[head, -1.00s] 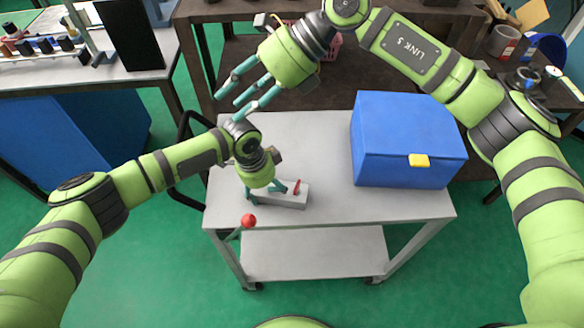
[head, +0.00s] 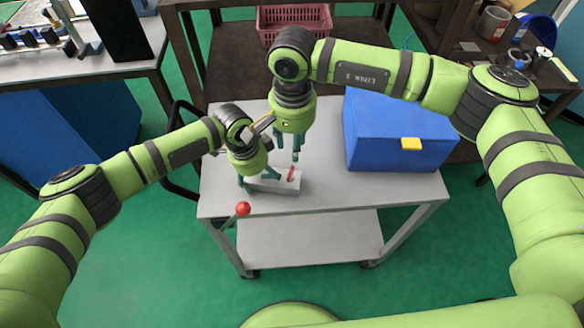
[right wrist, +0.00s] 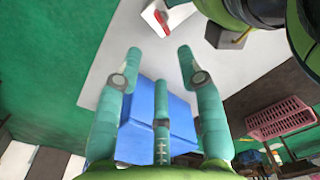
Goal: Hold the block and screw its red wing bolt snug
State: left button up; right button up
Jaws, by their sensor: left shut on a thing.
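The grey block (head: 287,187) lies on the cart top in the head view. Its red wing bolt (head: 291,174) stands up near the block's right end. My left gripper (head: 258,182) is shut on the block's left part and hides some of it. My right gripper (head: 288,156) points down above and slightly behind the bolt, with its fingers spread and empty. In the right wrist view the block (right wrist: 150,22) and the bolt (right wrist: 161,20) show at the top, beyond the open fingers (right wrist: 160,58) and apart from them.
A blue box (head: 400,130) with a yellow latch stands on the light cart top (head: 345,187) to the right. A red ball knob (head: 243,209) is at the cart's front left. A pink basket (head: 293,22) sits on the shelf behind. The front right of the cart top is clear.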

aim_at(292, 172)
notch_tip(292, 172, down, 11)
jog(key=shift+r, duration=0.15)
grip_shut()
